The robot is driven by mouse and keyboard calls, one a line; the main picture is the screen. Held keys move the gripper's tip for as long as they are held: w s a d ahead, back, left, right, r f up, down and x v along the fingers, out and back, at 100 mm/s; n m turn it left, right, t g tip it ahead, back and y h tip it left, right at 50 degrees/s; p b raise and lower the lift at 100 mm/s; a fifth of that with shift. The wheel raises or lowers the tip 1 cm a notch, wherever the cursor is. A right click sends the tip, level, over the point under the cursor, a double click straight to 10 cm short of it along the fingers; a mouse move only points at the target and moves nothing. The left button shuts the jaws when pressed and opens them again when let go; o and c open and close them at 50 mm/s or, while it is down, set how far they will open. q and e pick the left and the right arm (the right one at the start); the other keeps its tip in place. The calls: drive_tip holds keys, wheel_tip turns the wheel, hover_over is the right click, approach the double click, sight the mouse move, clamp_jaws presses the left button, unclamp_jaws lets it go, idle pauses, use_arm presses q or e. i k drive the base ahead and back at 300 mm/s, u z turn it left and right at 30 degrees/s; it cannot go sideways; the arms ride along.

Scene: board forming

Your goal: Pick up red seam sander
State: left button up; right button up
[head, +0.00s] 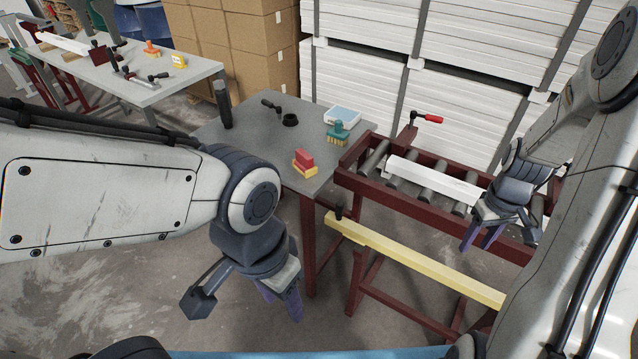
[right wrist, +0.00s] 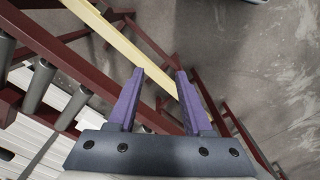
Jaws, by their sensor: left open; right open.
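The red seam sander (head: 304,160) stands on the grey table near its front right edge, and it has a yellow base. My left gripper (head: 283,303) hangs in front of the table, lower in the head view and apart from the sander; it is open and empty. My right gripper (head: 482,240) is over the roller conveyor at the right, open and empty. In the right wrist view its purple fingers (right wrist: 158,100) are spread, with the yellow rail and the red frame beyond them.
The grey table (head: 255,150) also holds a green brush (head: 337,133), a blue-topped tray (head: 343,115) and dark tools. A white board (head: 430,180) lies on the roller conveyor (head: 375,158). A yellow rail (head: 420,262) runs in front. Cardboard boxes (head: 235,60) stand behind.

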sight(303, 162)
drive_tip(key=z, duration=0.15)
drive_tip(key=i, duration=0.9)
drive_tip(key=u, duration=1.1)
drive_tip(key=i, duration=0.25)
drive_tip(key=u, duration=0.15)
